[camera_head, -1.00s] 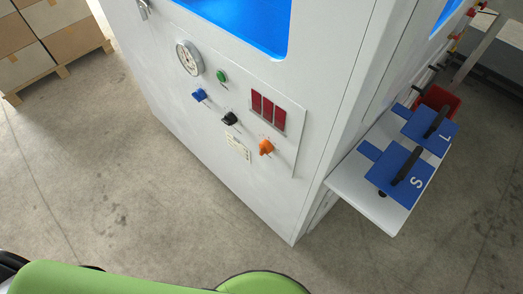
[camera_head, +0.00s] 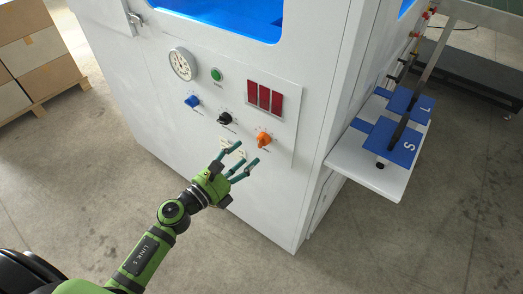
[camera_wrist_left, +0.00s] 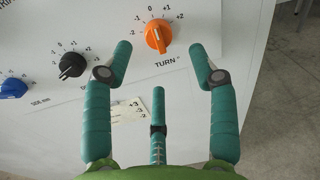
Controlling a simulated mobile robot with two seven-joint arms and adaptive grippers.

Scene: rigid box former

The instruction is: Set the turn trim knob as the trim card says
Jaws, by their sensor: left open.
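The orange turn knob (camera_head: 264,139) is on the white front panel, right of a black knob and a blue knob. In the left wrist view the orange knob (camera_wrist_left: 158,36) has a scale from -2 to +2 and the label TURN below. Its exact setting is hard to tell. My left gripper (camera_head: 245,154) is open and empty, below and left of the orange knob, apart from it. In the left wrist view the knob lies just beyond and between the fingertips. The trim card (camera_wrist_left: 128,111) is partly hidden behind the fingers; its numbers are small. My right gripper is not in view.
The black knob (camera_head: 225,118) and blue knob (camera_head: 192,101) sit left of the orange one. A red display (camera_head: 264,97), green button (camera_head: 216,74) and gauge (camera_head: 182,64) are above. A white shelf (camera_head: 365,171) with blue plates juts out at right.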

